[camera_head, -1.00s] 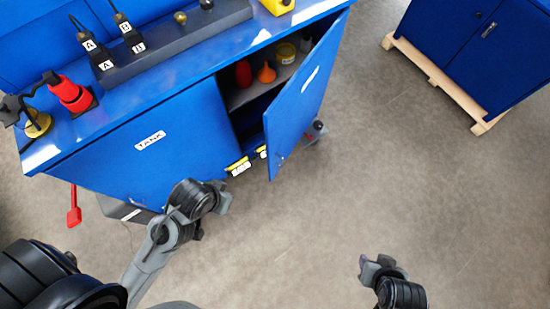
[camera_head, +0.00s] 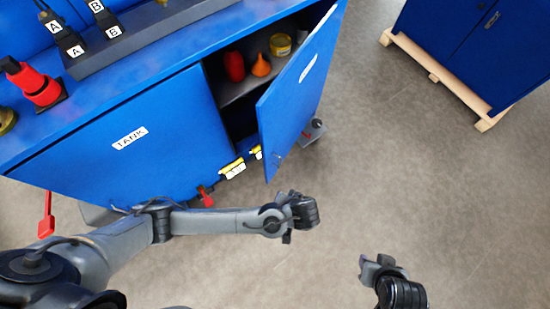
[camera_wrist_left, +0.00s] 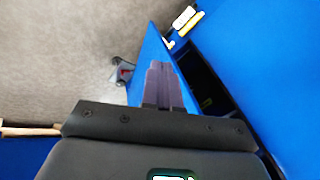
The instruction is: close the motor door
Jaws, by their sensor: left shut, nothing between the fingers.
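The motor door (camera_head: 290,105) is the blue right-hand door of the workbench cabinet. It stands ajar, swung out, with a white label too small to read. My left gripper (camera_head: 303,211) is in front of the door's lower free corner, a little right of it in the head view. In the left wrist view its fingers (camera_wrist_left: 164,86) are shut and empty, and overlap the door panel (camera_wrist_left: 150,55); I cannot tell whether they touch it. My right gripper (camera_head: 371,265) hangs over the floor, away from the door; its jaw opening is unclear.
The closed TANK door (camera_head: 110,160) is left of the opening. Inside are a red object (camera_head: 234,66), an orange funnel (camera_head: 261,66) and a yellow container (camera_head: 280,45). A second blue cabinet (camera_head: 460,35) stands on a wooden pallet (camera_head: 440,80).

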